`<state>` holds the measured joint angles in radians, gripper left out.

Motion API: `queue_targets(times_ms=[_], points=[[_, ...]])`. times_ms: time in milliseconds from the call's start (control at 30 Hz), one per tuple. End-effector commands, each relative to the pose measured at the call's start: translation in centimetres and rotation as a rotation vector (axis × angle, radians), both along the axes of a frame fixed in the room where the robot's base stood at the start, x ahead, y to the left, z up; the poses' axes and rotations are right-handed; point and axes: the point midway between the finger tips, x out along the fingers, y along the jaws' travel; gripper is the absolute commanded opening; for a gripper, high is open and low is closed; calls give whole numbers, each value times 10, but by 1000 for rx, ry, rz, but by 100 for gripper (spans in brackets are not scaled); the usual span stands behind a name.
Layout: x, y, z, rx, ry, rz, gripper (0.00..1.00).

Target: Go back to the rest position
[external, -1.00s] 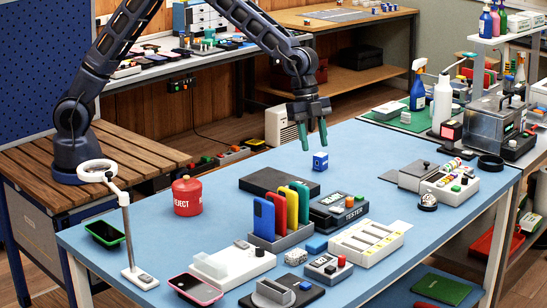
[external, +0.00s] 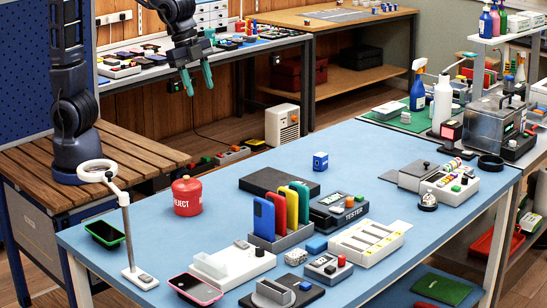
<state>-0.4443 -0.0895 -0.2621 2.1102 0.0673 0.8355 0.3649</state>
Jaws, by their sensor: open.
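My gripper (external: 197,80) hangs at the upper left, above and behind the blue table (external: 225,240). Its two green fingers point down and stand apart, with nothing between them. It is clear of the table and its objects. My arm stands on the slatted wooden bench (external: 135,147) at the left.
A red can marked REJECT (external: 187,196), a rack of coloured phones (external: 282,240), a tester box (external: 338,212) and a ring lamp on a stand (external: 127,230) occupy the table. The back workbench (external: 255,49) lies behind my gripper. The table's far left part is clear.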

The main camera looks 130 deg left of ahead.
Motion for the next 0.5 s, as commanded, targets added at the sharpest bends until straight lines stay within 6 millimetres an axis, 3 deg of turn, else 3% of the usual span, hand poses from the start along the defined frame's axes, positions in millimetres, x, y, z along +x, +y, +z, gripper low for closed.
queue_targets(times_ms=[233, 500], points=[[-67, -39, 22, -5, -39, 48, 42], [-142, -69, 31, -44, -82, 103, 42]])
